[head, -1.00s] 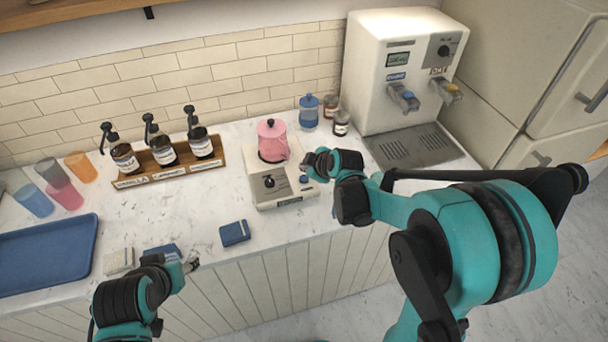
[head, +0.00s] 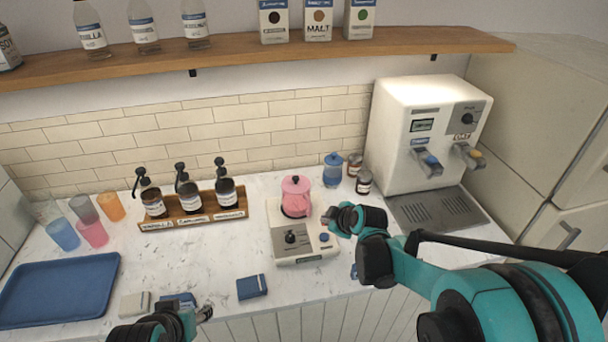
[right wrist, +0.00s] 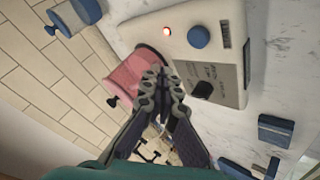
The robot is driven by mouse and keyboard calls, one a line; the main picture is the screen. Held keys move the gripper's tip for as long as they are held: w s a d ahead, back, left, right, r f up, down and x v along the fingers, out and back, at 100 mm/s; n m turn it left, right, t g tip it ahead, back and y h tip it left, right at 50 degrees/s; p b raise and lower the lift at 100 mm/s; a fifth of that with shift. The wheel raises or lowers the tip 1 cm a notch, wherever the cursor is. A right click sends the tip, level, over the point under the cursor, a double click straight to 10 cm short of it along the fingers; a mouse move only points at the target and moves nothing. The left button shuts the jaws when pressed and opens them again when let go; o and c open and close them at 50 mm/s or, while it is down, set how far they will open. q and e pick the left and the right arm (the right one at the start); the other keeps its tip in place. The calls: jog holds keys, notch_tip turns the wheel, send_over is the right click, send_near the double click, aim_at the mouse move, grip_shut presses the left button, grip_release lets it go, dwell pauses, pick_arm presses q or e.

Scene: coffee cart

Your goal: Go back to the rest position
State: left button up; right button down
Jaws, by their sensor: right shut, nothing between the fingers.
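My right gripper (head: 334,219) is shut and empty, in the air in front of the right side of a white countertop burner (head: 305,247). A pink pot with a lid (head: 296,197) stands on the burner. In the right wrist view the closed fingertips (right wrist: 162,82) overlap the pot (right wrist: 130,78), with the burner (right wrist: 225,50) beside them; no grip on either shows. My left gripper (head: 204,313) is at the bottom edge of the head view, over the counter front near a blue cloth; most of it is cut off and its jaws are unclear.
A blue tray (head: 60,290) lies at the left, with several cups behind it. A wooden rack (head: 195,221) holds pump bottles. A dispenser machine (head: 425,130) stands at the right. A shelf (head: 260,55) spans the wall above. A dark blue folded cloth (head: 252,287) lies near the front edge.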

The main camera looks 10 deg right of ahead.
jog(key=s+m+g+h+b, duration=0.2)
jog(key=s+m, duration=0.9)
jog(key=s, duration=1.4)
jog(key=shift+m+b, duration=0.4)
jog(key=shift+b, duration=0.7)
dwell(3.2)
